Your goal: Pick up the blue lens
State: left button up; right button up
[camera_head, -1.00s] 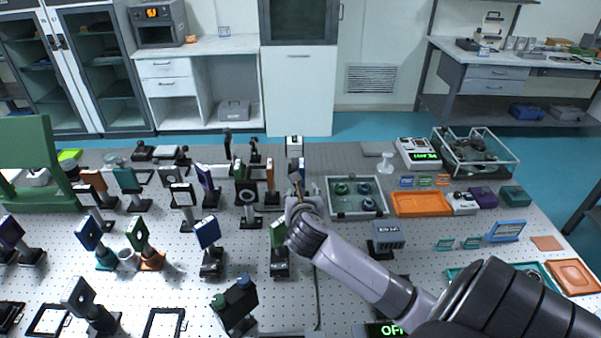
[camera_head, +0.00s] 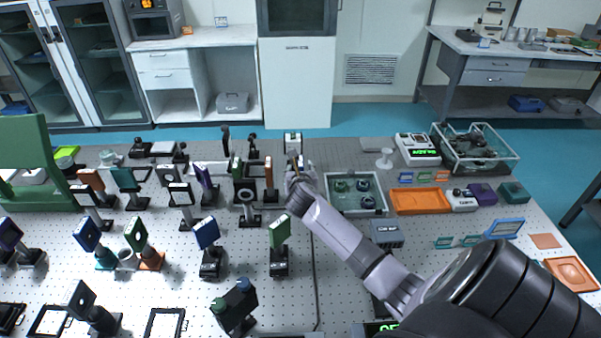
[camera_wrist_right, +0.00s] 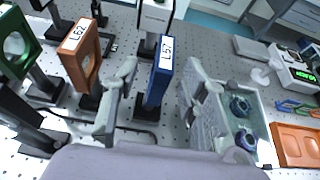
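The blue lens (camera_wrist_right: 160,76), labelled L57, stands upright on a dark post and base in the right wrist view. My right gripper (camera_wrist_right: 158,68) is open, with one finger on each side of the lens and visible gaps to both. The lens appears between the fingers, but I cannot tell how deep it sits there. In the head view my right gripper (camera_head: 297,168) reaches over the middle of the table and largely hides this lens. My left gripper is not in view.
An orange-brown holder labelled L62 (camera_wrist_right: 80,52) stands close left of my right gripper, with a green-framed one (camera_wrist_right: 15,45) farther left. A tray with round optics (camera_head: 357,207) lies close on the right. Many mounted optics crowd the table's left half.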

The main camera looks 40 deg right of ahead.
aim_at(301, 165)
jog(key=shift+f+p+x, duration=0.2)
jog(key=shift+p+x, duration=0.25)
jog(key=shift+x, duration=2.35)
jog(key=shift+s, duration=0.2)
jog(key=shift+c, duration=0.6)
grip_shut()
jog(key=shift+d+r, duration=0.1)
